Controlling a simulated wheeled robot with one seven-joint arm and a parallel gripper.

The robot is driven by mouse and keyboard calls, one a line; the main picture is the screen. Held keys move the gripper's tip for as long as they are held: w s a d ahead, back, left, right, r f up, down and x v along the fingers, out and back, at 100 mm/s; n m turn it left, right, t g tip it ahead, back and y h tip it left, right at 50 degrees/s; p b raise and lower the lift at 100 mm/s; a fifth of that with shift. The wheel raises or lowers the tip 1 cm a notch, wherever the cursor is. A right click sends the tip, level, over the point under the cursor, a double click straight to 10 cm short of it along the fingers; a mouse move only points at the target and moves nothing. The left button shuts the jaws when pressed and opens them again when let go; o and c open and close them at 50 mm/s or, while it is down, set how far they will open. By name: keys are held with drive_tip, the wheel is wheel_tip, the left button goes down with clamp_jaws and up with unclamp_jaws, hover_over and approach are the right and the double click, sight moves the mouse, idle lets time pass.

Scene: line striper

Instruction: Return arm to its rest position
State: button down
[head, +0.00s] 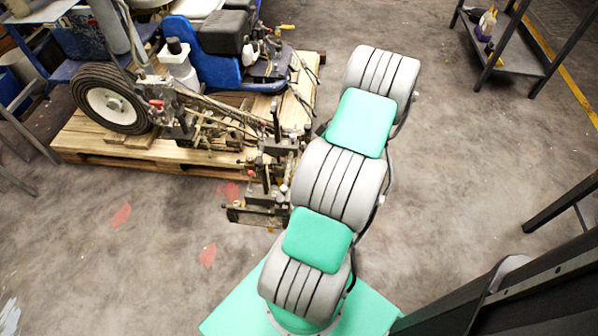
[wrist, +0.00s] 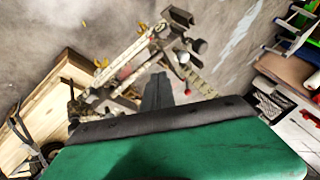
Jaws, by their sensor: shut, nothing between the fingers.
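My gripper (wrist: 157,88) shows in the wrist view as narrow dark grey fingers, closed together with nothing between them. The green and black part of my own wrist fills the bottom of that view. In the head view my green and grey arm stretches upward from the bottom middle, and its gripper is not visible there. The line striper's metal frame (head: 265,175) is just left of my arm in the head view. In the wrist view the striper's frame (wrist: 135,62) lies beyond and around my fingers; I cannot tell the gap, but no contact is evident.
The striper, with a black wheel (head: 108,98) and blue seat base (head: 200,55), stands on a wooden pallet (head: 90,150). A dark metal stand (head: 525,62) is at upper right. The concrete floor (head: 465,160) right of my arm is clear.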

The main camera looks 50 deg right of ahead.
drive_tip(key=w+a+r+g+h+p, duration=0.1)
drive_tip(key=w+a+r+p, duration=0.2)
drive_tip(key=a+r, duration=0.35)
drive_tip(key=w+a+r+g+h+p, duration=0.1)
drive_tip(key=w+a+r+p, duration=0.25)
drive_tip(key=r, duration=0.65)
drive_tip(key=w+a+r+h+p, duration=0.1)
drive_tip(key=w+a+r+p, duration=0.3)
drive_tip(key=r, duration=0.4)
drive_tip(key=s+a+r+m+h+p, duration=0.1)
drive_tip(key=s+a+r+p, duration=0.1)
drive_tip(key=a+r, duration=0.3)
drive_tip(key=s+a+r+t+h+p, duration=0.1)
drive_tip(key=s+a+r+p, duration=0.2)
drive_tip(key=a+r, duration=0.3)
drive_tip(key=s+a+r+m+h+p, duration=0.1)
drive_tip(key=s+a+r+p, duration=0.2)
drive_tip(key=a, duration=0.6)
wheel_tip(320, 180, up, 2)
drive_tip(key=shift+r+m+p, duration=0.2)
drive_tip(key=shift+m+p, duration=0.1)
drive_tip(key=shift+p, duration=0.25)
drive_tip(key=shift+a, duration=0.1)
